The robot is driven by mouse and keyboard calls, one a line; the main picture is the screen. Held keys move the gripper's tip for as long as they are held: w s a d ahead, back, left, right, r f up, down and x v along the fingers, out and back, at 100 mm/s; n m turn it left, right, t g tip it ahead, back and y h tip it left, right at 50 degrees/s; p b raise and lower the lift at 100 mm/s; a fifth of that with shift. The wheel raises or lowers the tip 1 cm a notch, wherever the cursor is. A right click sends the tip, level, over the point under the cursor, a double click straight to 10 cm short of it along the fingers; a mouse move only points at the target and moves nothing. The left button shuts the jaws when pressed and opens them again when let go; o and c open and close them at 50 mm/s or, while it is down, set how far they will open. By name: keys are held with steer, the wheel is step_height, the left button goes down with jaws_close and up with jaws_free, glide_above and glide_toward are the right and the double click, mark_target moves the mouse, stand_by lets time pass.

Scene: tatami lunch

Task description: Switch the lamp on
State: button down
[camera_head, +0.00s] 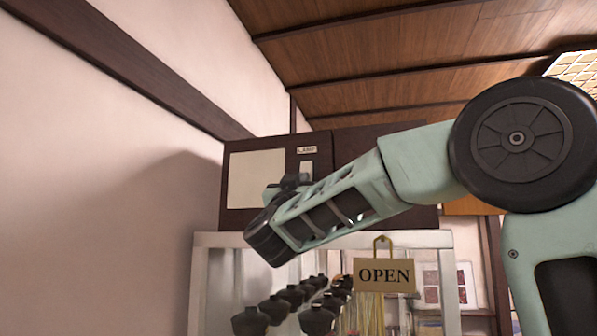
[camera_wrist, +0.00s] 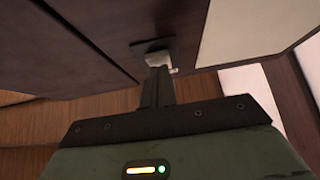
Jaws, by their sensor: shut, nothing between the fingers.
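The lamp switch (camera_head: 306,169) is a pale rocker below a small "LAMP" label (camera_head: 307,150) on a dark wooden cabinet (camera_head: 238,218). In the wrist view the switch (camera_wrist: 157,58) sits on the dark panel, just beyond my fingertips. My gripper (camera_wrist: 160,72) is shut and empty, its fingers lined up with the switch. They overlap its near edge in the picture; I cannot tell whether they touch it. In the head view my gripper (camera_head: 289,182) shows just left of and below the switch, partly hidden by my wrist. A latticed ceiling light (camera_head: 576,70) is partly visible at the upper right.
A cream panel (camera_head: 256,179) is left of the switch. Below the cabinet is a pale-framed display case (camera_head: 210,240) with several dark lidded pots (camera_head: 289,296). An "OPEN" sign (camera_head: 384,275) hangs on its front. A plain wall (camera_head: 90,150) stands on the left.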

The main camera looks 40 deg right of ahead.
stand_by(0.3)
steer(key=shift+w+d+f+t+h+b, duration=0.15)
steer(key=shift+w+d+t+h+b, duration=0.15)
steer(key=shift+b, duration=0.9)
steer(key=shift+s+f, duration=0.1)
